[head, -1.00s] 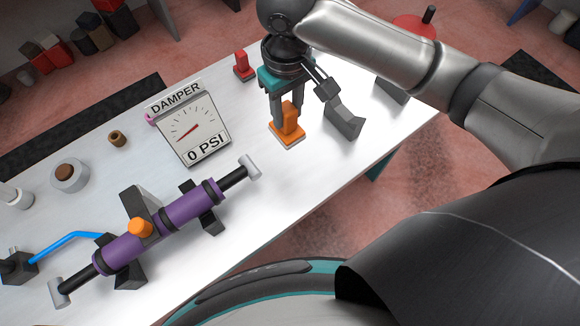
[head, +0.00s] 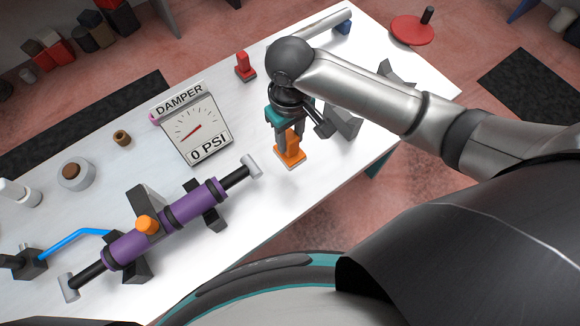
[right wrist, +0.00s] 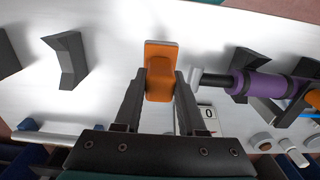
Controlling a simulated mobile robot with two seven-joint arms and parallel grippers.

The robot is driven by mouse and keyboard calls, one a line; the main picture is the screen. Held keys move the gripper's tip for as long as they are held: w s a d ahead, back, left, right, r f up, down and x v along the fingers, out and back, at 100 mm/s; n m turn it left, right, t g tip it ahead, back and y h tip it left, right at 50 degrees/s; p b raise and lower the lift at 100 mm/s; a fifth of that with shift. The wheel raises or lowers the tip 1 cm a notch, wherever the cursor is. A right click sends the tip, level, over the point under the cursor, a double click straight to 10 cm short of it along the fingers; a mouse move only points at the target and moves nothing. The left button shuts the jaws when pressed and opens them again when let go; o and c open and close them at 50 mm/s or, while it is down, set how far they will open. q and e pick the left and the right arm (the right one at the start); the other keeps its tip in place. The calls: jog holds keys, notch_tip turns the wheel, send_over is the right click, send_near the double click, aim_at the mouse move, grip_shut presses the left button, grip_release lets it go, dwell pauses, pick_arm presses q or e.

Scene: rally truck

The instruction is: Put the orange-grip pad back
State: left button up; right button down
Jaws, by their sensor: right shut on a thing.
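The orange-grip pad (head: 289,157) has an upright orange grip on a flat orange plate with a pale underside. My right gripper (head: 290,135) is shut on its grip from above, over the white table near its front edge. In the right wrist view the pad (right wrist: 160,78) sits between the two dark fingers (right wrist: 160,95), its plate reaching out past them. I cannot tell whether the plate touches the table. My left gripper is not in view.
A purple damper (head: 180,213) rests on dark cradles left of the pad. The gauge board (head: 197,131) stands behind it. A red-grip pad (head: 245,67) stands at the back edge. Empty dark cradles (head: 343,124) stand to the right. White table (head: 245,130) is bare between gauge and pad.

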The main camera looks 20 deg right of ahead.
aim_at(290, 158)
notch_tip(290, 158, down, 9)
jog(key=shift+b, duration=0.6)
notch_tip(290, 158, down, 3)
jog(key=shift+f+b, duration=0.1)
jog(key=shift+b, duration=0.3)
jog(key=shift+f+p, duration=0.45)
jog(key=shift+f, duration=0.25)
jog(key=shift+f, duration=0.1)
jog(key=c, duration=0.5)
grip_release()
jog(key=shift+f, duration=0.1)
